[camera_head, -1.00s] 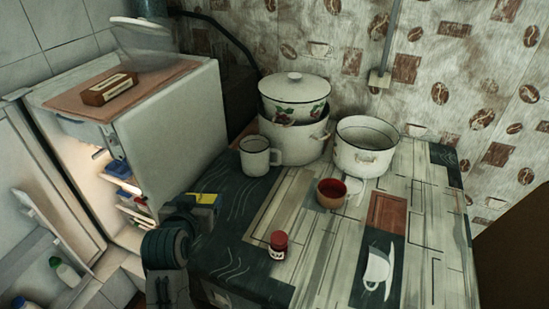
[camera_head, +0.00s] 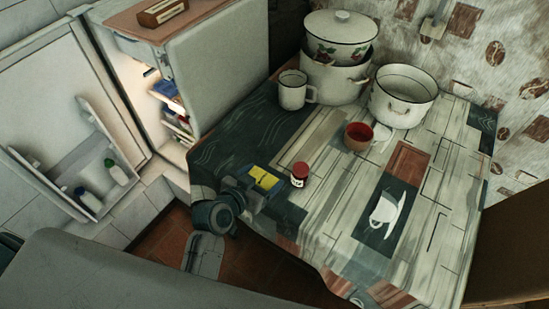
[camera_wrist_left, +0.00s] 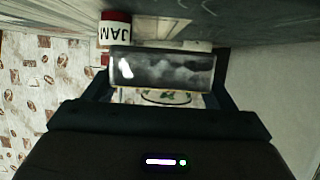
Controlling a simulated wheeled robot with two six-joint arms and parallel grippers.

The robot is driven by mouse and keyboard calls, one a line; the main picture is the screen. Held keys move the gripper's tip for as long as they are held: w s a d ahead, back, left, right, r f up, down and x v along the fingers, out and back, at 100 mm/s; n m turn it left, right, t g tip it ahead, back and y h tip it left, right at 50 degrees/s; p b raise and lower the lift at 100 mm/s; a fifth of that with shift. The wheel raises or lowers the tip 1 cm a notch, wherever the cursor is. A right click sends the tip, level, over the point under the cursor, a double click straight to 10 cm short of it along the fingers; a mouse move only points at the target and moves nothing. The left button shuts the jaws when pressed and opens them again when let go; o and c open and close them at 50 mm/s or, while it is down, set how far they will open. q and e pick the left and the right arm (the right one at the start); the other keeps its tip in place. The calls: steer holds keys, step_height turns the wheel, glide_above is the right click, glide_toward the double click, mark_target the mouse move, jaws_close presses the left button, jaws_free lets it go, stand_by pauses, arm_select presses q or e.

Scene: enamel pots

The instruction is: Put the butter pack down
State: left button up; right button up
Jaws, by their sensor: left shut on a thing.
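The butter pack (camera_head: 263,178), yellow on top, is at the left edge of the table (camera_head: 330,235) in the head view. My left gripper (camera_head: 259,183) is shut on it. In the left wrist view the butter pack (camera_wrist_left: 162,68) shows as a dark, glossy block between the fingers of my left gripper (camera_wrist_left: 158,90). I cannot tell whether the pack touches the tabletop. My right gripper is not in view.
A red cup (camera_head: 358,136), a white mug (camera_head: 293,90) and enamel pots (camera_head: 402,95) stand farther back. The open fridge (camera_head: 215,75) is at left.

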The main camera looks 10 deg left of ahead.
arm_select(q)
steer(key=b, duration=0.4)
glide_above(264, 158)
steer(key=shift+s+d+f, duration=0.15)
steer(key=shift+s+f, duration=0.2)
steer(key=shift+f, duration=0.4)
steer(key=shift+w, duration=0.4)
step_height(264, 158, down, 3)
steer(key=b, duration=0.3)
steer(key=shift+s+f, duration=0.1)
steer(key=shift+b, duration=0.3)
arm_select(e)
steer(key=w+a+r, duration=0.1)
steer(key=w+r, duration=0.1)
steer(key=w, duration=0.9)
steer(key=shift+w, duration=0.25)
arm_select(q)
steer(key=shift+f, duration=0.15)
steer(key=o, duration=1.1)
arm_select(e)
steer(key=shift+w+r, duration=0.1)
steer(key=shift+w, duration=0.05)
